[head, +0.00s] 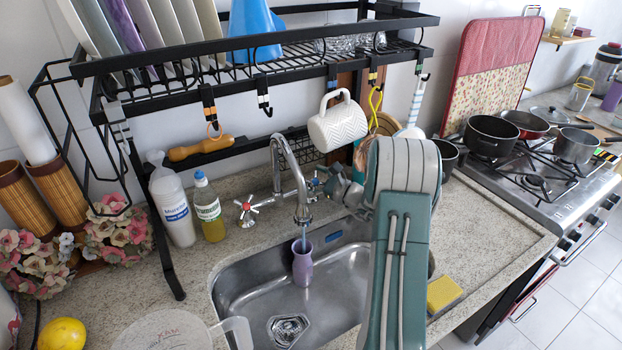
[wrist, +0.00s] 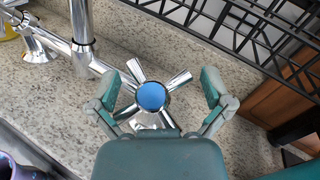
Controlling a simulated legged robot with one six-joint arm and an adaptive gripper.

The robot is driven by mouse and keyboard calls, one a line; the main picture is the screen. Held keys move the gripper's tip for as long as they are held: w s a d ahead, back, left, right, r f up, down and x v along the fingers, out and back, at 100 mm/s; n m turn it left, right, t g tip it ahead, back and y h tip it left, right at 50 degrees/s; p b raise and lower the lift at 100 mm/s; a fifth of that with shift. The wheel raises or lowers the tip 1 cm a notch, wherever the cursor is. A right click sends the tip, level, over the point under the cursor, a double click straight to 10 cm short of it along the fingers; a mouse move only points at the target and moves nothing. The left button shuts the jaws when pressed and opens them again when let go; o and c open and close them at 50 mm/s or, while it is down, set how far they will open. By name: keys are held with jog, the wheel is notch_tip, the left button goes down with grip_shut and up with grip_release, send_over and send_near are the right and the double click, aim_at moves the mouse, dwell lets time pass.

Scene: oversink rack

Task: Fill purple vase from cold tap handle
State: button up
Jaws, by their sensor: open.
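The purple vase (head: 302,268) stands upright in the sink under the spout; a dark purple rim shows at the lower left corner of the wrist view (wrist: 8,165). A thin bluish stream (head: 304,240) runs from the chrome tap (head: 291,165) down to the vase mouth. The water level inside is hidden. The cold tap handle (wrist: 152,97), a chrome cross with a blue cap, lies between the fingers of my gripper (wrist: 162,88). The gripper is open, one finger on each side. I cannot tell whether a finger touches the handle. In the head view my arm partly hides the gripper.
The other tap handle (head: 245,212), with a red mark, is left of the spout. A soap bottle (head: 208,207) and a white bottle (head: 172,207) stand behind the sink. The black rack (head: 260,72) overhangs, with a white mug (head: 338,122) hanging. A yellow sponge (head: 443,293) lies right.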

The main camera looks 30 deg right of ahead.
jog(key=shift+c, duration=0.3)
jog(key=c, duration=0.9)
jog(key=shift+c, duration=0.3)
jog(key=m+h, duration=0.1)
jog(key=m, duration=0.1)
jog(key=m+t+h, duration=0.1)
jog(key=h, duration=0.1)
jog(key=m+t+h, duration=0.1)
jog(key=m, duration=0.1)
jog(key=shift+d+m+h, duration=0.25)
jog(key=shift+m+h, duration=0.05)
jog(key=shift+h, duration=0.1)
jog(key=shift+r, duration=0.15)
jog(key=shift+d+r, duration=0.1)
jog(key=shift+r, duration=0.1)
jog(key=o, duration=1)
jog(key=shift+f, duration=0.15)
